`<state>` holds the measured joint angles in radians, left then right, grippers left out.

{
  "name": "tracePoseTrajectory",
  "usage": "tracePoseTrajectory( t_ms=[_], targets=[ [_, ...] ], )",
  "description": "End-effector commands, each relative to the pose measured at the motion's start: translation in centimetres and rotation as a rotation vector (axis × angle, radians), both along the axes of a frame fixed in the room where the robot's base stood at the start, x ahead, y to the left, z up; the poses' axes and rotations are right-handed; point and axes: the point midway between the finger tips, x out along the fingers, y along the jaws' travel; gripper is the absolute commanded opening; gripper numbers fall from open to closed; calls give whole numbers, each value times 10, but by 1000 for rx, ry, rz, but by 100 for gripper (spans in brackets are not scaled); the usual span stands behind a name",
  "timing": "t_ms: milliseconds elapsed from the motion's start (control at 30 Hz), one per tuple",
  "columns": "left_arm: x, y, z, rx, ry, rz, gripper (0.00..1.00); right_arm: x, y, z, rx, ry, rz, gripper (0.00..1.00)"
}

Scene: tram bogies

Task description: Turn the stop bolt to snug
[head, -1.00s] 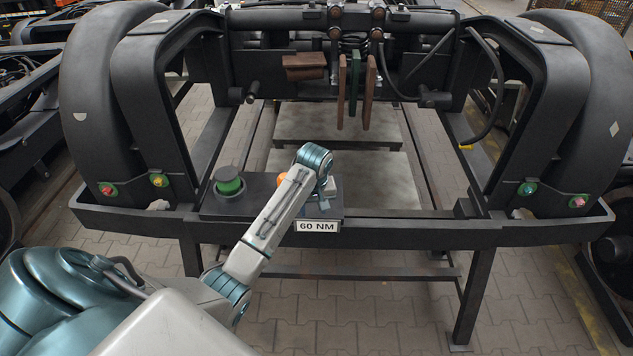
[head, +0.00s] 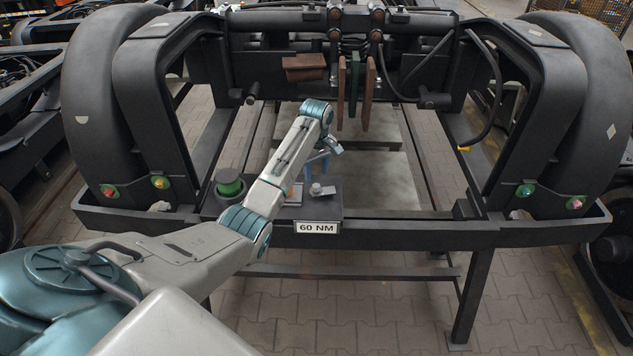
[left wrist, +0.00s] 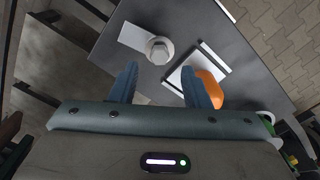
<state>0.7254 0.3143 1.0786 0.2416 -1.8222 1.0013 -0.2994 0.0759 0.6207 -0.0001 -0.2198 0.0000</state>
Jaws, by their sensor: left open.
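A pale grey bolt (head: 317,188), seemingly the stop bolt, stands on a dark plate (head: 325,207) above a "60 NM" label (head: 317,227). In the left wrist view its round head (left wrist: 160,50) shows beside a light strip, ahead of my fingers. My left gripper (head: 318,163) is just behind and above the bolt. Its two blue fingers (left wrist: 160,84) are apart with nothing between them, and do not touch the bolt. My right gripper is not in view.
An orange rounded object (left wrist: 209,88) sits beside a white frame, close to one finger; my arm partly hides it in the head view. A green-and-black cylinder (head: 229,185) stands left on the plate. Brown and green slabs (head: 355,88) hang behind my gripper.

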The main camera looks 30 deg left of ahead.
Motion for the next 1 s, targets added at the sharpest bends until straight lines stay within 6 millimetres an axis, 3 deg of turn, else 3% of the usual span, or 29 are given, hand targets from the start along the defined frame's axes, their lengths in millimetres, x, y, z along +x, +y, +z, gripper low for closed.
tracePoseTrajectory(
  t_ms=[300,700,933,1000],
  targets=[
    [0,0,-49,1,2,0,43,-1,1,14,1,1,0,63],
    [0,0,-59,1,0,-1,43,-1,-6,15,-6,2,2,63],
    [0,0,-58,1,0,-1,0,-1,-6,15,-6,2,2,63],
    [0,0,-58,1,0,-1,0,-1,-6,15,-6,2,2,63]
  ],
)
